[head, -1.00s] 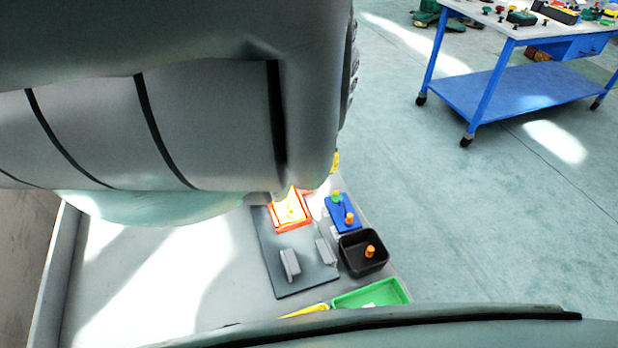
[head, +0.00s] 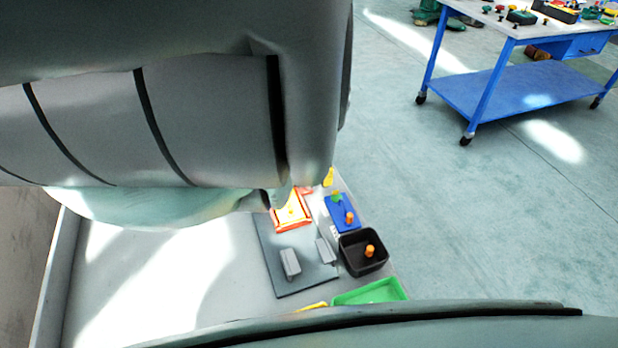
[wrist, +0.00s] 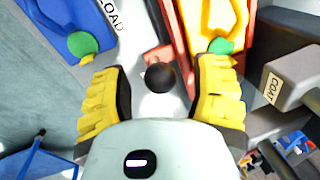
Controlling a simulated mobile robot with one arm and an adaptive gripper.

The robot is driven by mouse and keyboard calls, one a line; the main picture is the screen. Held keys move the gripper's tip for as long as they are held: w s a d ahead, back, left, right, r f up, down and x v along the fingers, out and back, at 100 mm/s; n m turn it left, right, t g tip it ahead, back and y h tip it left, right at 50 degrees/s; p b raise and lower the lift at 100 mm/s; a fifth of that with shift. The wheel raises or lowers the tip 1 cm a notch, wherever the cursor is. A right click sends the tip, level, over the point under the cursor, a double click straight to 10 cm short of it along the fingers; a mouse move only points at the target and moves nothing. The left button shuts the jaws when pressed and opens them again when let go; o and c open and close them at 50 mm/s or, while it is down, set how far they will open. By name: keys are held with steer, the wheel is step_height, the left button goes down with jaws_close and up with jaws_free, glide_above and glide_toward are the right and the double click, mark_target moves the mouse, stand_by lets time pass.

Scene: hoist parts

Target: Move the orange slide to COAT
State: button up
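The orange slide (head: 291,213) lies at the far end of a grey board (head: 284,284) in the head view, partly hidden by my arm. In the wrist view the orange slide (wrist: 181,30) shows at the top. A dark round knob (wrist: 160,77) stands between my fingers, with space on both sides. My gripper (wrist: 160,82) is open, its yellow fingers apart and not touching the knob. A grey block marked COAT (wrist: 270,88) is at the right. A label reading LOAD (wrist: 112,16) is at the upper left. In the head view my fingertips are mostly hidden.
Two grey blocks (head: 290,263) stand on the board. Right of it are a blue plate (head: 338,207) with pegs and a black bin (head: 352,264) holding an orange peg. A green tray (head: 382,289) is nearer. A blue cart (head: 510,95) stands farther off.

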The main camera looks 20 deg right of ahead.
jaws_close()
steer(key=w+b, duration=0.2)
steer(key=b, duration=0.1)
steer(key=w+b, duration=0.1)
steer(key=w, duration=0.1)
steer(key=shift+f+b, duration=0.25)
steer(key=shift+b, duration=0.1)
steer(key=shift+w+a+r+b, duration=0.1)
steer(key=shift+w+r+b, duration=0.05)
steer(key=shift+w+b, duration=0.15)
steer(key=shift+r, duration=0.1)
steer(key=shift+o, duration=0.3)
jaws_free()
step_height(320, 180, up, 12)
steer(key=d, duration=0.2)
steer(key=shift+s+d, duration=0.15)
steer(key=shift+s, duration=0.1)
